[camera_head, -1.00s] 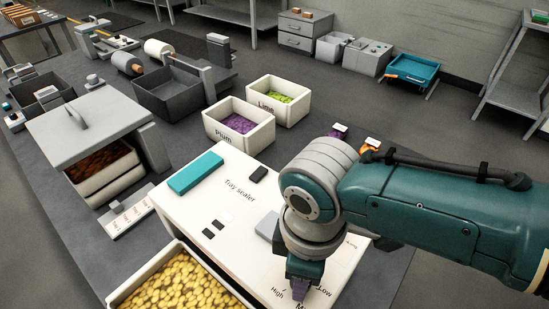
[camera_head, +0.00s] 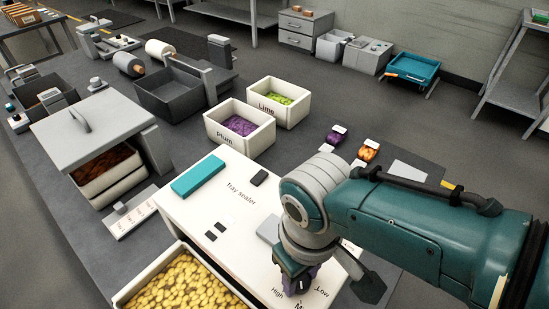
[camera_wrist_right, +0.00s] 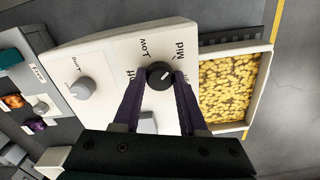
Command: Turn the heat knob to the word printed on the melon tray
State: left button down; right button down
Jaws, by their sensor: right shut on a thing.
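The black heat knob (camera_wrist_right: 160,75) sits on the front of the white tray sealer (camera_head: 224,210). My right gripper (camera_wrist_right: 160,82) is shut on it, with a purple finger on each side. The knob has a short white mark that points toward the right of the wrist view, near the word Mid (camera_wrist_right: 180,50). The word Low (camera_wrist_right: 150,46) is to its left, and another word is partly hidden by a finger. In the head view, High (camera_head: 277,292) also shows. No label reading melon shows. A tray of yellow pieces (camera_head: 124,296) has no readable word. My left gripper is out of view.
A second, grey knob (camera_wrist_right: 84,89) is on the sealer. Trays marked Plum (camera_head: 225,139) and Lime (camera_head: 266,107) stand behind it. A lidded tray of brown pieces (camera_head: 93,192) is at left. Purple (camera_head: 335,137) and orange (camera_head: 368,150) bags lie beyond my arm.

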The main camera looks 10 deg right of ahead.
aim_at(301, 280)
dwell(0.5)
jog(key=shift+c, duration=2.2)
grip_release()
notch_tip(301, 280, up, 9)
jog(key=p, duration=0.4)
jog(key=shift+f+p, duration=0.1)
jog(key=shift+p, duration=0.2)
jog(key=shift+r, duration=0.6)
